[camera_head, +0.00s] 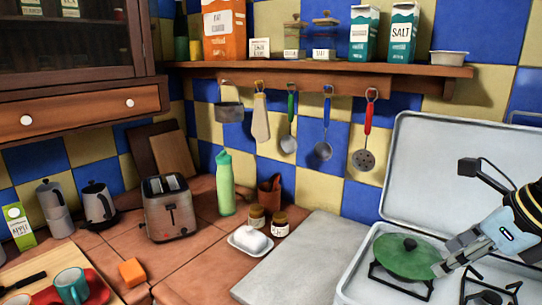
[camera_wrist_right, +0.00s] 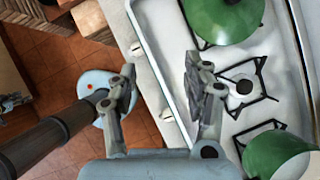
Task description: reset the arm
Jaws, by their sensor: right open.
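My right gripper (camera_head: 447,258) is at the right of the head view, over the white stove (camera_head: 352,284), beside the right edge of a green round lid (camera_head: 402,254) with a dark knob. The head view does not show clearly whether it touches the lid. In the right wrist view my right gripper (camera_wrist_right: 160,72) has its two fingers wide apart with nothing between them. A green round piece (camera_wrist_right: 225,18) lies at the top right there and another green piece (camera_wrist_right: 277,156) at the bottom right.
A bare burner (camera_wrist_right: 243,86) lies between the green pieces. The raised stove cover (camera_head: 455,165) stands behind my right arm. A bare grey slab (camera_head: 305,255) is left of the stove. A butter dish (camera_head: 250,241), green bottle (camera_head: 224,185) and toaster (camera_head: 170,209) stand further left.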

